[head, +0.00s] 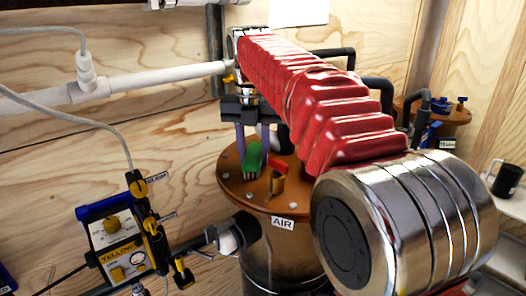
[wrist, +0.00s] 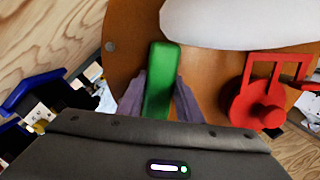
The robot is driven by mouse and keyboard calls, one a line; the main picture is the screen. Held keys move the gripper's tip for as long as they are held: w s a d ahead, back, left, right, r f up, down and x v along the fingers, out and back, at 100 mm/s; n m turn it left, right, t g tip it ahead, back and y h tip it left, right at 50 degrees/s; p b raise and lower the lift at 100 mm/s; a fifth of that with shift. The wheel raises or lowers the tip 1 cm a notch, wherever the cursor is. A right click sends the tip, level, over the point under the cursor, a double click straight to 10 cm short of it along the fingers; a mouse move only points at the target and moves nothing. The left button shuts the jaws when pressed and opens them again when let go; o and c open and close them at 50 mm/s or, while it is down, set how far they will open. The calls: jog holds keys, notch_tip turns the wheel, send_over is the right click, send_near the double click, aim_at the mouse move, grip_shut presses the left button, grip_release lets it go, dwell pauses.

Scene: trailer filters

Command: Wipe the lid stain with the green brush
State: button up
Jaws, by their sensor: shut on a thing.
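The green brush (head: 252,158) is held upright between the fingers of my gripper (head: 257,140), its dark bristle end down at the orange-brown lid (head: 232,189) of the tank marked AIR. I cannot tell whether the bristles touch the lid. In the wrist view the green brush (wrist: 160,80) sits between the two purple-grey fingers of my gripper (wrist: 160,90), over the lid (wrist: 126,30). No stain can be made out for sure; my arm, gripper and brush hide part of the lid. A white rounded shape (wrist: 240,22) at the wrist view's top is unclear.
A red valve (wrist: 262,102) stands on the lid, right of the brush; it also shows in the head view (head: 277,186). A yellow and blue device (head: 118,248) stands at lower left. A white pipe (head: 140,82) runs along the wooden wall. Another orange-lidded tank (head: 452,114) is at right.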

jog(key=shift+s+d, duration=0.55)
jog(key=shift+s, duration=0.25)
jog(key=shift+f, duration=0.1)
jog(key=shift+w+a, duration=0.5)
jog(key=shift+w, duration=0.25)
jog(key=shift+w+a, duration=0.5)
jog(key=shift+w, duration=0.25)
jog(key=shift+w+a, duration=0.1)
jog(key=shift+w+a, duration=0.5)
jog(key=shift+w, duration=0.2)
jog(key=shift+w+a, duration=0.45)
jog(key=shift+w, duration=0.2)
